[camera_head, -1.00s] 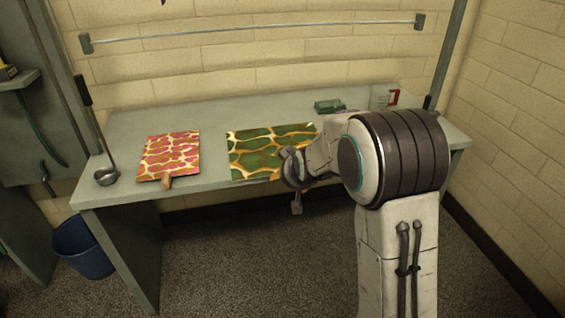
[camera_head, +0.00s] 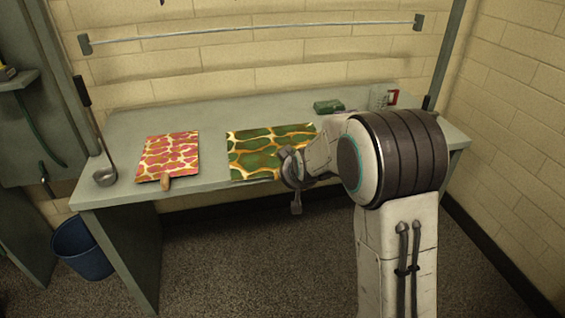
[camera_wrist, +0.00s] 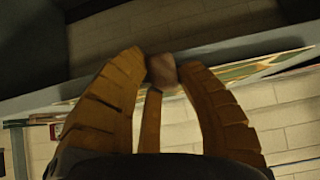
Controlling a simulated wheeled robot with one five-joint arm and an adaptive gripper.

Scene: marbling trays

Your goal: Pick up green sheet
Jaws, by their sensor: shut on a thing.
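The green sheet (camera_head: 262,150), marbled green with yellow and cream veins, lies at the front edge of the grey table, its front right corner hidden behind my gripper (camera_head: 285,172). A thin edge of the green sheet (camera_wrist: 255,68) shows beyond the right finger. The sheet looks flat; I cannot tell whether it is lifted off the table.
A red-pink marbled sheet (camera_head: 168,152) with a wooden handle (camera_head: 165,182) lies left on the table (camera_head: 215,108). A ladle (camera_head: 104,174) leans at the table's left end. A green block (camera_head: 328,106) and a clear jug (camera_head: 379,97) stand behind my arm. A blue bucket (camera_head: 84,252) is on the floor.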

